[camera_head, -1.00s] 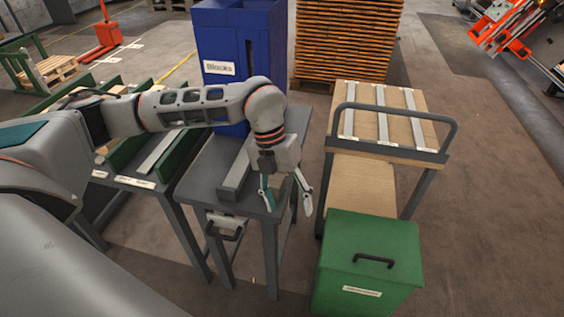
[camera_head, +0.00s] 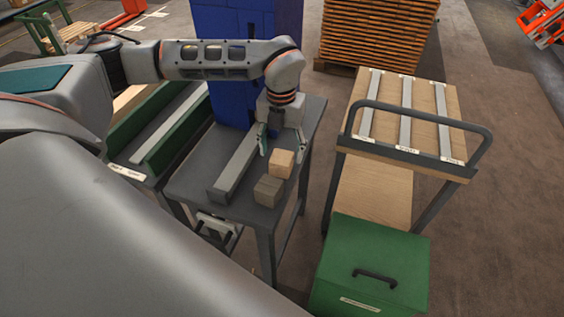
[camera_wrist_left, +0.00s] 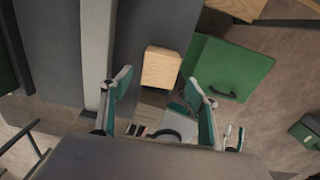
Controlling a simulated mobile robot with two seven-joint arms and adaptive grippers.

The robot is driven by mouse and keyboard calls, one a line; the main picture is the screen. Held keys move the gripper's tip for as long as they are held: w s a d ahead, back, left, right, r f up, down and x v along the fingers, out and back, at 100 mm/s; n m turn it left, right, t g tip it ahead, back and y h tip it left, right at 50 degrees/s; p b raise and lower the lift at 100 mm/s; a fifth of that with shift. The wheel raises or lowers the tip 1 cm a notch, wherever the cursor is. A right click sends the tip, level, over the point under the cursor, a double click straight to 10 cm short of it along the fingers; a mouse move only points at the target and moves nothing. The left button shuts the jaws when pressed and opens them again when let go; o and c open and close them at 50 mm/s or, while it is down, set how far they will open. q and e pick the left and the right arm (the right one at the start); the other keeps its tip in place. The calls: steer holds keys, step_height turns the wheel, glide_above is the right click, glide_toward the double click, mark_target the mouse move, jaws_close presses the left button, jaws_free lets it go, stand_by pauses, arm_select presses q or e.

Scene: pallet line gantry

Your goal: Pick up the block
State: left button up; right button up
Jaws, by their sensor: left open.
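Two blocks stand close together on the grey table, right of its raised metal bar. The light wooden block (camera_head: 282,163) is farther back, and the darker grey-brown block (camera_head: 268,190) is nearer the front. My left gripper (camera_head: 283,150) is open, fingers pointing down, just behind the light block in the head view. In the left wrist view the light block (camera_wrist_left: 161,68) shows beyond the open fingertips (camera_wrist_left: 158,85), and the darker block (camera_wrist_left: 150,107) shows between the fingers, partly hidden. I cannot tell whether a finger touches either block. My right gripper is out of view.
The metal bar (camera_head: 237,165) runs along the grey table (camera_head: 200,177) left of the blocks. A wooden-topped cart (camera_head: 388,125) and a green lidded box (camera_head: 370,262) stand right, across a floor gap. A green-railed rack (camera_head: 175,145) is left.

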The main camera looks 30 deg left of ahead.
mark_target(281, 157)
arm_select(q)
steer(key=f, duration=0.4)
steer(key=shift+w+a+f, duration=0.15)
steer(key=shift+w+a, duration=0.05)
steer(key=shift+w, duration=0.1)
steer(key=shift+c, duration=0.4)
steer(key=c, duration=1.2)
steer(key=shift+o, duration=0.2)
step_height(281, 157, up, 20)
